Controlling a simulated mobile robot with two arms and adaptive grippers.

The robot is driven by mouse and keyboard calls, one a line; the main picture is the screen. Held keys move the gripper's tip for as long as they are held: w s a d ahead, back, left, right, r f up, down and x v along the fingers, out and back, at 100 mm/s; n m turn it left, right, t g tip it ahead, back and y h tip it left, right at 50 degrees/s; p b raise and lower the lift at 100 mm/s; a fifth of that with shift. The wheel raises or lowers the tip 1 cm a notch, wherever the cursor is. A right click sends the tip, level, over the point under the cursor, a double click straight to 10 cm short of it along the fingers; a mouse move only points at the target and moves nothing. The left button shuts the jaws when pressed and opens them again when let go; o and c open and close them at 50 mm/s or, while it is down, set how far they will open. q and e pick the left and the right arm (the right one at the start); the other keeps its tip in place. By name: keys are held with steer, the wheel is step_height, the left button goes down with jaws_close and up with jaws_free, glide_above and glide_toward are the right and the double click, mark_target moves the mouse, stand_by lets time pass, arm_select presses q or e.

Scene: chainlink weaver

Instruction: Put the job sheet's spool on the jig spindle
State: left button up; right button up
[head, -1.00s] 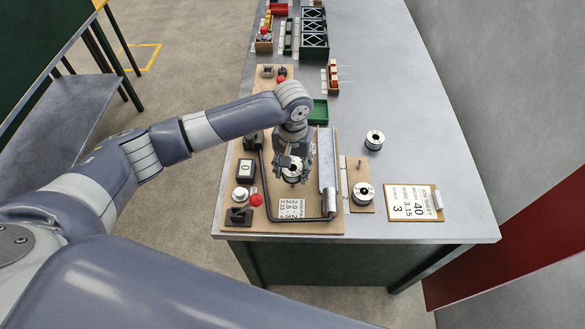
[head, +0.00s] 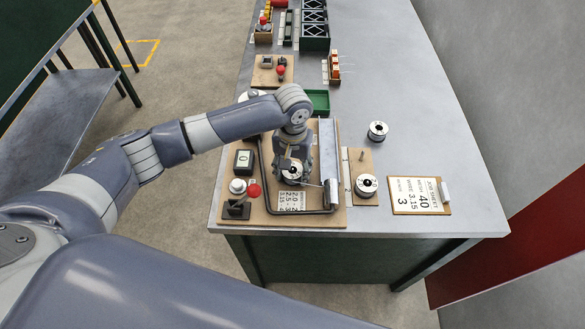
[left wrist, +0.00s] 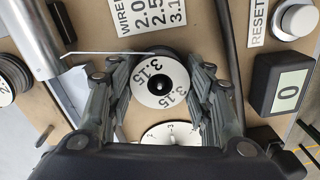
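The job sheet (head: 419,196) lies on the bench at the right and reads wire 3.15. A white spool marked 3.15 (left wrist: 160,80) sits between the fingers of my left gripper (left wrist: 160,72), which are close against both its sides. In the head view the spool (head: 291,171) is over the brown jig board (head: 225,205), near the wire label. A dark round centre shows in the spool; I cannot tell whether it is on the spindle, which is hidden. A thin wire (left wrist: 105,52) runs from the spool toward a metal cylinder. My right gripper is out of view.
Another spool (head: 367,184) sits on a small board with a peg, and one (head: 377,130) stands loose on the bench. A metal bar (head: 329,160), a bent black rod (head: 264,185) and a red-knobbed lever (head: 254,190) surround the gripper.

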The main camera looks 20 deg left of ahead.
arm_select(q)
steer(key=o, duration=0.3)
steer(key=shift+o, duration=0.2)
step_height(320, 180, up, 12)
stand_by(0.4)
stand_by(0.3)
